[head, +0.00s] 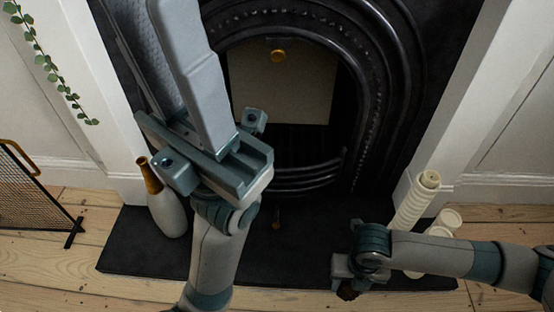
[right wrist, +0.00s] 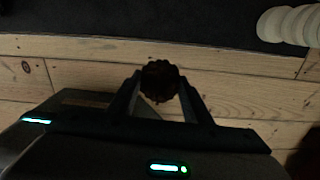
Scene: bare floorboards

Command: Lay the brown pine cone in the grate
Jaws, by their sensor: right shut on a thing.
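The brown pine cone (right wrist: 160,80) is between the two fingers of my right gripper (right wrist: 161,92), which is shut on it. In the head view the cone (head: 347,293) is a small dark lump under my right gripper (head: 343,279), partly hidden by it, by the front edge of the hearth. The black grate (head: 305,182) has curved bars low in the arched fireplace opening, up and left of the right gripper and apart from it. Part of the grate is hidden in shadow.
A dark hearth slab (head: 240,264) lies before the fireplace. Cream ribbed cylinders (head: 417,200) stand on its right, close to my right arm. A pale bottle with a gold neck (head: 166,210) stands on its left. A mesh screen (head: 30,205) is far left.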

